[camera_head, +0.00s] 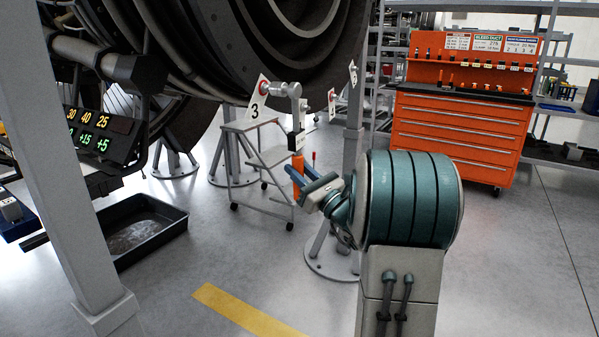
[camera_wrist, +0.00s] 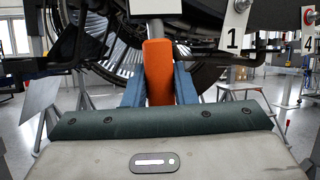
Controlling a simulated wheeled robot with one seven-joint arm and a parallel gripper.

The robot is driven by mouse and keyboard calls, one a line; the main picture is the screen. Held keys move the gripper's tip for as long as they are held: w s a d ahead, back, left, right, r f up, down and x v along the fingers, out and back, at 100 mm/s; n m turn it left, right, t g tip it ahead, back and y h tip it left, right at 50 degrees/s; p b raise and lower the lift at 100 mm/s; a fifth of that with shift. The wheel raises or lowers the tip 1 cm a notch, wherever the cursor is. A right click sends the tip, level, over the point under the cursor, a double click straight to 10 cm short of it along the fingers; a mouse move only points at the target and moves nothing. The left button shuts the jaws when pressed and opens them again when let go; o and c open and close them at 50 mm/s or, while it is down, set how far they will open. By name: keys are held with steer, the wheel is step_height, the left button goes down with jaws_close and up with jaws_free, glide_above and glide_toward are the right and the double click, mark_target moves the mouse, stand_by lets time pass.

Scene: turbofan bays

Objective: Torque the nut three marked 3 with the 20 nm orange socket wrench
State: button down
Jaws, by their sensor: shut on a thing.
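My gripper (camera_head: 303,182) is shut on the orange handle of the socket wrench (camera_head: 298,163). The wrench stands upright, its grey shaft rising to a silver head that points left. The white marker 3 (camera_head: 256,101) hangs on the engine beside a red-ringed nut (camera_head: 264,87). The wrench head meets this nut in the head view and partly hides it; I cannot tell how fully the socket is seated.
A grey step stand (camera_head: 262,157) is just behind my gripper. A grey post (camera_head: 60,150) and a black drip tray (camera_head: 140,228) are at left. An orange tool cabinet (camera_head: 455,130) stands at right. Markers 1 (camera_wrist: 233,30) and 4 (camera_wrist: 309,42) show in the wrist view.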

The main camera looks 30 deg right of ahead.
steer(key=shift+w+a+r, duration=0.1)
steer(key=shift+w+a, duration=0.55)
steer(key=shift+w, duration=0.3)
stand_by(0.7)
steer(key=shift+a, duration=0.1)
steer(key=shift+s+a+m+h+p, duration=0.6)
steer(key=shift+a+m+h, duration=0.1)
steer(key=shift+a+m, duration=0.15)
steer(key=shift+m, duration=0.25)
steer(key=shift+s+a+r+m+h+p, duration=0.1)
steer(key=shift+s+a+m+h+p, duration=0.4)
steer(key=shift+a+m+p, duration=0.3)
